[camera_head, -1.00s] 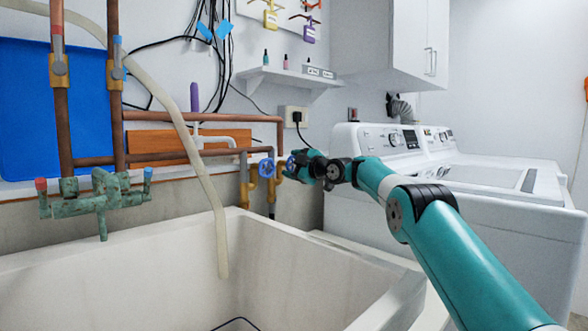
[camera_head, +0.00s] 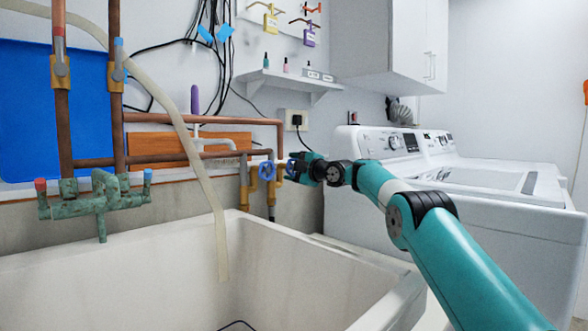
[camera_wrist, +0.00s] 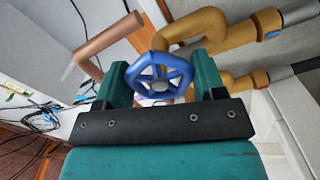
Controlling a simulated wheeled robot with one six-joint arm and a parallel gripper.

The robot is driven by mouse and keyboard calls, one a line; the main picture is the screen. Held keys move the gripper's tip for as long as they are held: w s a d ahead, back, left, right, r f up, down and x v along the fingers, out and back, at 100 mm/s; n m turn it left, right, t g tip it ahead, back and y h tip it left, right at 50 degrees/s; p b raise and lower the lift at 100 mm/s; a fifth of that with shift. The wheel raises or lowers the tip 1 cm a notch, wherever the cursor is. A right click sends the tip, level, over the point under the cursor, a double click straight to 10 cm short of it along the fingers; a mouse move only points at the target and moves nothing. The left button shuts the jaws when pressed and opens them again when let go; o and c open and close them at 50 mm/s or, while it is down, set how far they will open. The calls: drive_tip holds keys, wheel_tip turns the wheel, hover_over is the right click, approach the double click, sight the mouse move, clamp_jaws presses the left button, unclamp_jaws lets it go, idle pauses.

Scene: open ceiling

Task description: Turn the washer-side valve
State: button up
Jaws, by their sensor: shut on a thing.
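The washer-side valve has a blue spoked handwheel (camera_head: 291,167) on brass-coloured pipework, the right one of two, closer to the washers. It also shows in the wrist view (camera_wrist: 159,75), between my two teal fingers. My gripper (camera_wrist: 160,82) is shut on this handwheel, one finger at each side of its rim. In the head view my gripper (camera_head: 297,167) comes in from the right and partly covers the wheel.
A white sink basin (camera_head: 110,290) lies in front, below the pipes. A pale hose (camera_head: 190,140) hangs into it. A copper pipe (camera_wrist: 108,45) is close left of my fingers. White washers (camera_head: 400,145) stand to the right, behind my arm.

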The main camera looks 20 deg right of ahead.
drive_tip(key=o, duration=0.9)
drive_tip(key=shift+d+f, duration=0.1)
drive_tip(key=shift+d, duration=0.15)
drive_tip(key=shift+a, duration=0.15)
drive_tip(key=b+v, duration=0.5)
drive_tip(key=v, duration=1.2)
drive_tip(key=shift+s, duration=0.2)
